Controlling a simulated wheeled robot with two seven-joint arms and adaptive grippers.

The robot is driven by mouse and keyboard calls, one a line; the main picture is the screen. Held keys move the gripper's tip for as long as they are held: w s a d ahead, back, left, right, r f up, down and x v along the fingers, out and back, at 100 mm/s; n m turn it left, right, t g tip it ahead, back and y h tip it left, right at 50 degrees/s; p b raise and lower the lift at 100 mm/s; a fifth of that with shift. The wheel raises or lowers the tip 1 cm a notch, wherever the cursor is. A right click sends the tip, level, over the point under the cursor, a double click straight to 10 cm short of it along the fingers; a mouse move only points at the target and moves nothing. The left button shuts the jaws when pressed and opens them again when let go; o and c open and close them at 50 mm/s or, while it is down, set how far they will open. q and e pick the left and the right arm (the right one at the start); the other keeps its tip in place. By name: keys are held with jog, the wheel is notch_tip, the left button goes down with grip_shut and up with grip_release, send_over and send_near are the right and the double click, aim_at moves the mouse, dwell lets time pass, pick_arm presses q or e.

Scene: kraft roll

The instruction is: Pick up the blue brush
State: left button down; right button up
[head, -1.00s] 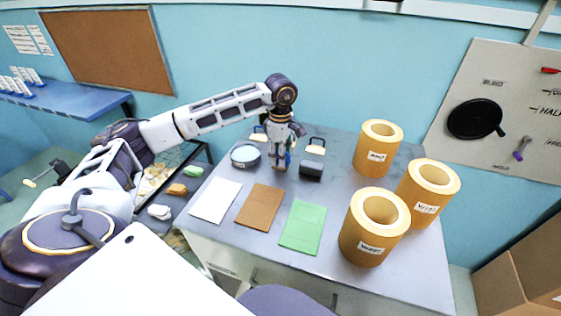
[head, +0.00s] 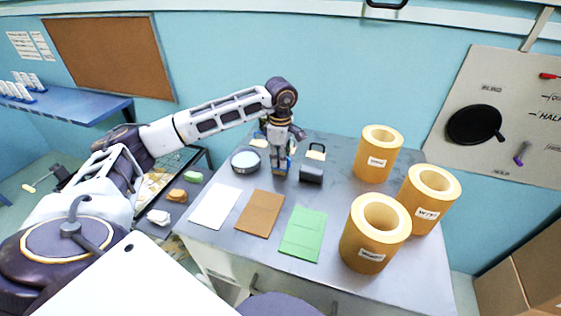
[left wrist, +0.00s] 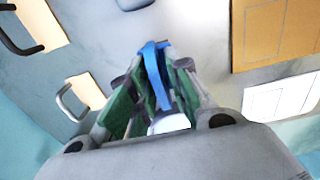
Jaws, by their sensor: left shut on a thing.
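The blue brush (left wrist: 156,75) shows in the left wrist view between the fingers of my left gripper (left wrist: 150,85), which is shut on it. In the head view my left gripper (head: 280,168) points down at the back of the grey table, between a round tin and a dark block. Only a bit of blue shows at its fingers there, and most of the brush is hidden. I cannot tell whether the brush touches the table. My right gripper is not in view.
The round tin (head: 245,161) and dark block (head: 311,174) stand close beside the gripper. White (head: 215,205), brown (head: 259,213) and green (head: 303,233) sheets lie in front. Kraft rolls (head: 376,232) stand on the right of the grey table (head: 310,275).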

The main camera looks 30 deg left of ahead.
pick_arm(q)
jog(key=shift+r+b, duration=0.65)
jog(key=shift+r, duration=4.05)
jog(key=c, duration=1.9)
grip_release()
grip_shut()
